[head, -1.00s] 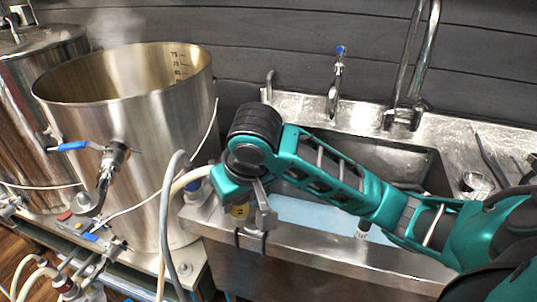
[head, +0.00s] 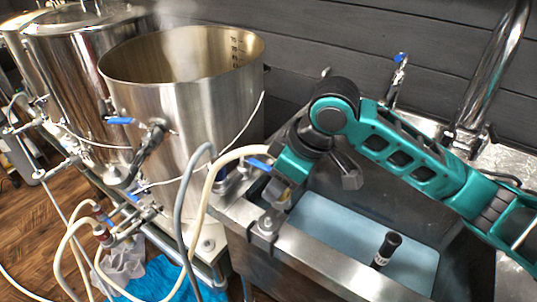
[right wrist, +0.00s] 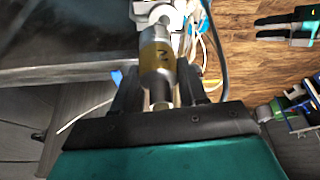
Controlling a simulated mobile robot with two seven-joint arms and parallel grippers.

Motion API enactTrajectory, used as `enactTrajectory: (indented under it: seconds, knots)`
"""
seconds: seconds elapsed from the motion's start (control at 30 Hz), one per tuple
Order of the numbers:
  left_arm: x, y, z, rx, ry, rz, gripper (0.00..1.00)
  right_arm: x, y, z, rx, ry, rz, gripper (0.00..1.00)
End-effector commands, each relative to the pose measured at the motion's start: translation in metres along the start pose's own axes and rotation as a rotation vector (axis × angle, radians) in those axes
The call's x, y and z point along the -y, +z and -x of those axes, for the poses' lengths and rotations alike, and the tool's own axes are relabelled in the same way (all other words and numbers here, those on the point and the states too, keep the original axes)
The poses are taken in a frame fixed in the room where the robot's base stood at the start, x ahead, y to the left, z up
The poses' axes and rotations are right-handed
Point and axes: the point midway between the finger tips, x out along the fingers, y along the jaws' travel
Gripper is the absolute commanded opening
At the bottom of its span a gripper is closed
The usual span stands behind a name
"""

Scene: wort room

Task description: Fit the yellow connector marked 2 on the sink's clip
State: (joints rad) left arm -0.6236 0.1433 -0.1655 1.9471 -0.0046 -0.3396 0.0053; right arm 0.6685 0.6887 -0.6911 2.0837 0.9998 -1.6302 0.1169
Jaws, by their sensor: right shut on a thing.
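My right gripper (right wrist: 165,85) is shut on the yellow connector (right wrist: 158,62), a metal cylinder with a yellow band and a dark 2. The sink's clip (head: 266,226), dark with two prongs, sits on the rim just below. The connector's lower end is close to the clip; I cannot tell whether they touch. My left gripper (right wrist: 272,27) appears open at the upper right of the right wrist view, away from the sink.
The sink (head: 330,265) holds bluish water and a black-topped cylinder (head: 387,247). A large open steel kettle (head: 190,100) stands left of it. A cream hose (head: 208,190) and a grey hose (head: 186,215) loop near the rim. A tap (head: 397,75) stands behind.

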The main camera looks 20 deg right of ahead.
Motion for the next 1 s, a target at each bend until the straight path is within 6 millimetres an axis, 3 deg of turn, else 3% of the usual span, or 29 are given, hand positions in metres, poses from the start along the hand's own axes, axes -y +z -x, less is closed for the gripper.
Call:
enactTrajectory:
  seconds: [0.1, 0.33, 0.67, 1.0]
  knots:
    - [0.001, -0.015, 0.010, -0.002, -0.001, -0.001, 0.43, 0.006, -0.018, 0.016, -0.002, -0.093, 0.233, 0.06]
    - [0.002, -0.023, 0.016, -0.001, -0.004, -0.001, 0.43, 0.015, -0.032, 0.028, 0.000, -0.207, 0.507, 0.06]
    - [0.003, -0.011, 0.009, 0.002, -0.005, -0.002, 0.43, 0.017, -0.028, 0.017, 0.000, -0.230, 0.558, 0.06]
    - [0.002, 0.022, -0.013, 0.006, -0.005, -0.001, 0.43, 0.017, -0.015, -0.014, 0.000, -0.229, 0.557, 0.06]
